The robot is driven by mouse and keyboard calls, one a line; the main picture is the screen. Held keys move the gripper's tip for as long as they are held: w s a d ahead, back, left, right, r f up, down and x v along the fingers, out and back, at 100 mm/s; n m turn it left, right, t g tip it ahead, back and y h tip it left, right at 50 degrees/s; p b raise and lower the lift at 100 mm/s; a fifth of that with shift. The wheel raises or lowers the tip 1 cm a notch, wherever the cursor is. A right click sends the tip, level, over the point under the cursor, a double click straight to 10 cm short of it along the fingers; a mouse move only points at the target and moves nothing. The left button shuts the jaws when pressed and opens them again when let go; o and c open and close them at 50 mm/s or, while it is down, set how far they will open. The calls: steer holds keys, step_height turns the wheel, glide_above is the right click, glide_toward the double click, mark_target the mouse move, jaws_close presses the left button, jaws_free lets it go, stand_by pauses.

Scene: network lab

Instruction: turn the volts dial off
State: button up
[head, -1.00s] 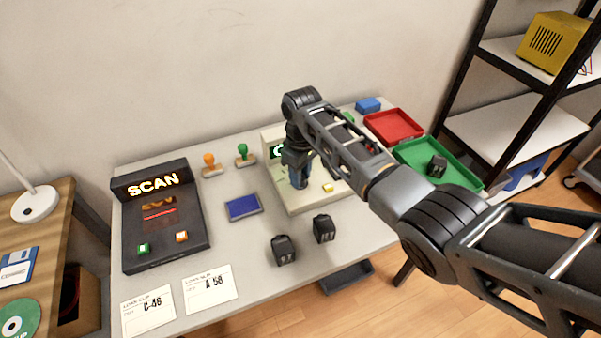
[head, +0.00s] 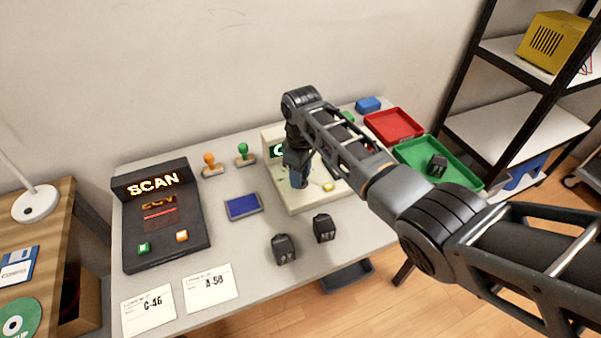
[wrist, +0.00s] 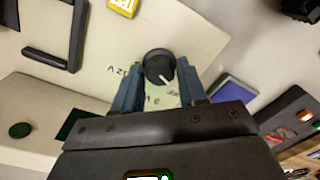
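The volts dial is a round black knob (wrist: 160,67) with a white pointer line, on the cream face of a bench device (head: 313,203). In the wrist view the pointer aims down and to the right, and the partly covered lettering beside the knob is hard to read. My gripper (wrist: 160,83) points down at the device, with its two blue-grey fingers apart on either side of the knob. I see gaps between fingers and knob, so it does not look clamped. In the head view my gripper (head: 299,178) hides the knob.
A yellow button (head: 328,187) sits on the device near the gripper. Two black blocks (head: 284,249) (head: 324,228) stand in front. A blue pad (head: 243,206) and the scan console (head: 165,215) lie left; red (head: 394,125) and green (head: 420,150) trays lie right.

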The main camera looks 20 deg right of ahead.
steer(key=shift+o, duration=1.4)
steer(key=shift+d+r, duration=0.1)
steer(key=shift+r, duration=3.8)
